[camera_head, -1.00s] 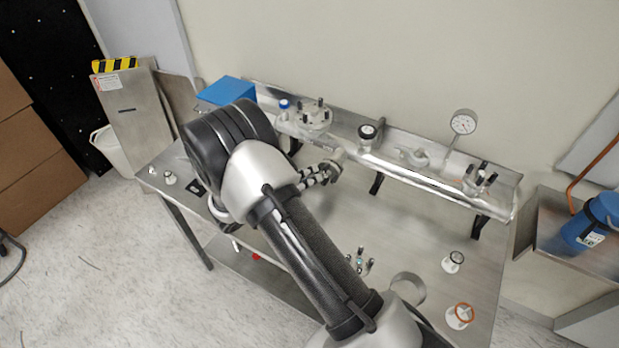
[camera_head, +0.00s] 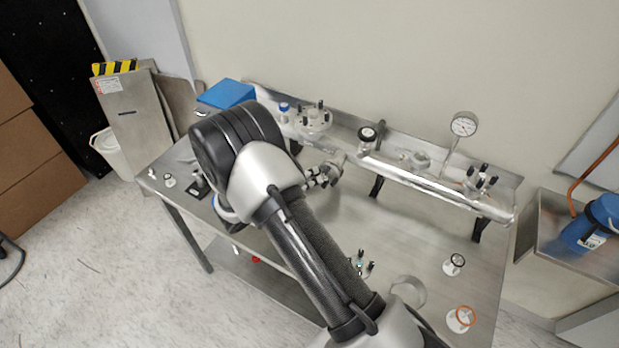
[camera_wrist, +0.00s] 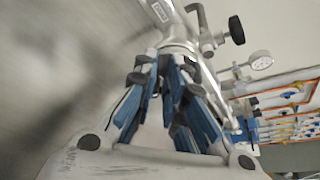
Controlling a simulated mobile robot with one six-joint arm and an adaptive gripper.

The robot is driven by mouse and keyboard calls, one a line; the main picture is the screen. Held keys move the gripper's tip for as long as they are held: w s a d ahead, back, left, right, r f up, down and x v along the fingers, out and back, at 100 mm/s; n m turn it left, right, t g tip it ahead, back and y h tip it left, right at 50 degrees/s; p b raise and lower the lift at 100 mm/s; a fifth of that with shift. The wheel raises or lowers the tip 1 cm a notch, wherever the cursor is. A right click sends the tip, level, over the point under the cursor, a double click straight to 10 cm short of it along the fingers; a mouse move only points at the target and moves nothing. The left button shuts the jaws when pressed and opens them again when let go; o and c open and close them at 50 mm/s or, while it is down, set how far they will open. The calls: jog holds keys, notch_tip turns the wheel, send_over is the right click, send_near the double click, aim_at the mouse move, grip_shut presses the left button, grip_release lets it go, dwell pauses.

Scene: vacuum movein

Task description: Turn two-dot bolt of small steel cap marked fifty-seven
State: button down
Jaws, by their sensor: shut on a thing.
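A small steel fitting with dark bolts (camera_head: 322,177), apparently the cap, sits on a short branch below the steel pipe in the head view, partly covered by my arm. In the wrist view the steel pipe end (camera_wrist: 178,32) with a small label is just beyond my fingers; I cannot read the label. Dark bolt ends (camera_wrist: 140,76) show beside the fingertips. My gripper (camera_wrist: 170,64), with blue finger pads, is closed in on a bolt at this fitting. The bolt's dot marks are hidden.
The long steel pipe (camera_head: 430,184) with a gauge (camera_head: 464,124) and a dark knob (camera_head: 367,134) runs along the bench's back. A blue box (camera_head: 226,93) stands at the back left. Loose fittings (camera_head: 453,264) stand on the bench's right.

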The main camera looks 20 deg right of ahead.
dwell(0.4)
jog(key=shift+w+a+f+n+g+h+p, duration=0.1)
jog(key=shift+n+h, duration=0.5)
jog(key=shift+n, duration=0.7)
jog(key=shift+s+d+f+n+g+h+p, duration=0.1)
jog(key=shift+n+h, duration=0.5)
jog(key=shift+n, duration=0.7)
jog(key=shift+w+a+f+n+g+h+p, duration=0.1)
jog(key=shift+n+h, duration=0.5)
jog(key=shift+n, duration=0.7)
jog(key=c, duration=1.6)
grip_release()
jog(key=shift+c, duration=0.2)
jog(key=shift+a, duration=0.1)
jog(key=v, duration=0.8)
